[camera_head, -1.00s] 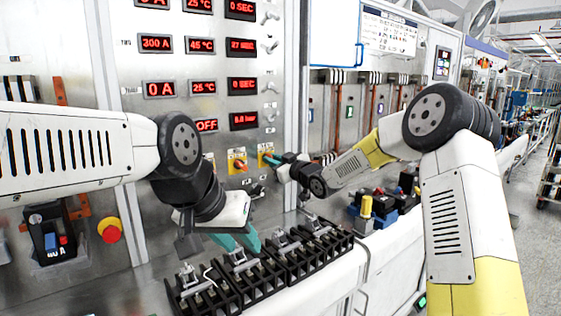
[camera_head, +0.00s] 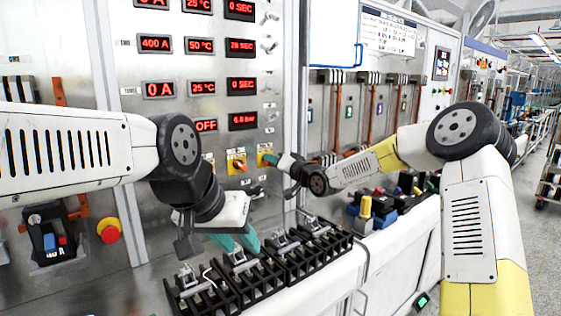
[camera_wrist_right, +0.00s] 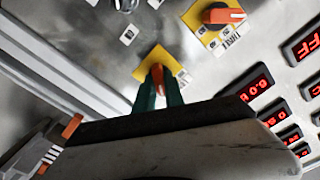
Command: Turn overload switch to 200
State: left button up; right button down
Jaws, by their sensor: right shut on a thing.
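Two orange rotary switches on yellow plates sit low on the metal panel. In the head view, my right gripper (camera_head: 273,160) is at the right-hand switch (camera_head: 263,155). In the right wrist view its two green fingers (camera_wrist_right: 158,88) are shut on that switch's orange knob (camera_wrist_right: 157,74), one on each side. The other switch (camera_head: 237,164) is free; it also shows in the right wrist view (camera_wrist_right: 222,15). The switch markings are too small to read. My left gripper (camera_head: 237,242) hangs over the black terminal blocks, away from the switches; its finger gap is unclear.
Red displays (camera_head: 155,44) fill the panel above, with small toggles (camera_head: 268,46) beside them. Black terminal blocks (camera_head: 262,262) stand on the ledge below. A red emergency button (camera_head: 110,230) is at the left. Coloured parts (camera_head: 366,207) lie on the right.

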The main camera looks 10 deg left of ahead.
jog(key=shift+f+m, duration=0.1)
jog(key=shift+m, duration=0.9)
jog(key=c, duration=1.4)
grip_release()
jog(key=shift+c, duration=0.2)
jog(key=v, duration=0.7)
jog(key=shift+s+d, duration=0.3)
jog(key=shift+d, duration=0.05)
